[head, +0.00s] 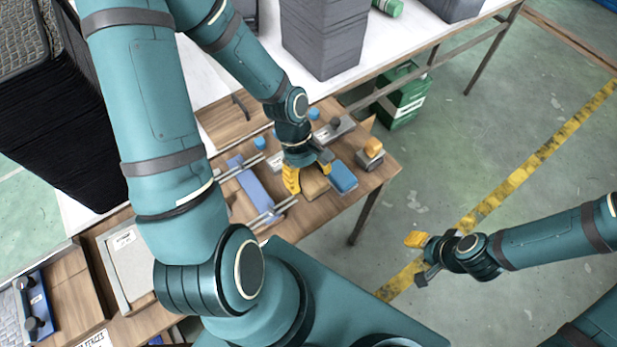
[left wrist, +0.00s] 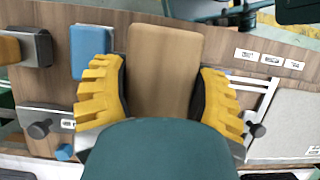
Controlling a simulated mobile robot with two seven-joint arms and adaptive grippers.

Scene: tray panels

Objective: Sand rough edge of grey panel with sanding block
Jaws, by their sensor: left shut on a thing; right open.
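My left gripper (head: 308,172) is shut on a plain tan block, which looks like the sanding block (left wrist: 165,65). The block fills the gap between the yellow fingers (left wrist: 162,98). In the head view the block (head: 314,187) is partly hidden by the gripper; I cannot tell whether it touches the table. A light grey panel (left wrist: 290,125) lies to the right in the left wrist view, beside pale rails, apart from the block. A light grey panel (head: 131,262) also shows at the left of the head view, partly behind my arm. My right gripper (head: 417,258) is open and empty over the floor.
A blue block (head: 342,177) and an orange-topped grey block (head: 369,155) sit right of my left gripper. A knobbed clamp (head: 335,130) stands behind. A blue panel (head: 256,188) lies between rails on the left. Dark grey stacks (head: 325,35) stand on the white table.

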